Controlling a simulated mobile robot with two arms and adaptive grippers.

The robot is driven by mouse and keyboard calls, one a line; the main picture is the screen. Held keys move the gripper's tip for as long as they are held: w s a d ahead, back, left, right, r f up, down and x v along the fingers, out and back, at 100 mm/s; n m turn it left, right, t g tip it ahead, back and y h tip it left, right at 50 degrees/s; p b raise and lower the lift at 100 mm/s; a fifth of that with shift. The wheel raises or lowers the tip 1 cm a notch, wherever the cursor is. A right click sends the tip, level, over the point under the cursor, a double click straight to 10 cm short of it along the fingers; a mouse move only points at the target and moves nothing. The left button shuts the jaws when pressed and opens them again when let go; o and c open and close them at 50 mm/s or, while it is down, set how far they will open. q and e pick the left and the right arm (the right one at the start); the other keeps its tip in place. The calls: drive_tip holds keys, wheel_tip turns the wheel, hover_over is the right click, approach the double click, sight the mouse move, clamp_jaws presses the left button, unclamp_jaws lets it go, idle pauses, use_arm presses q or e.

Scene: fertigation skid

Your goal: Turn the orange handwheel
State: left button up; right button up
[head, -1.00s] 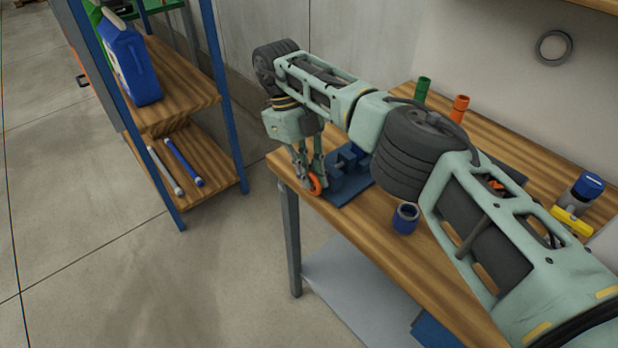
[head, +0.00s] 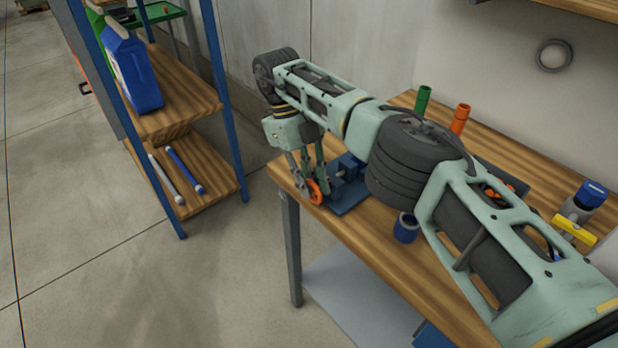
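The orange handwheel (head: 315,193) is small and sits at the left end of a blue vise-like fixture (head: 350,197), near the front left corner of the wooden bench. My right gripper (head: 311,192) points down at the handwheel, with its fingers apart and reaching to the wheel. One finger is on the wheel's left and the other is at its right, partly in front of the fixture. I cannot tell whether they press on the wheel. My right arm hides part of the fixture and bench. My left gripper is not in view.
On the wooden bench (head: 375,243) stand a blue cup-like ring (head: 406,228), a green cylinder (head: 422,99), an orange cylinder (head: 460,118) and a blue-and-yellow valve (head: 574,226). Open floor lies between shelf and bench.

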sight(309, 179)
wheel_tip(309, 179, up, 10)
idle(0.6)
idle(0.4)
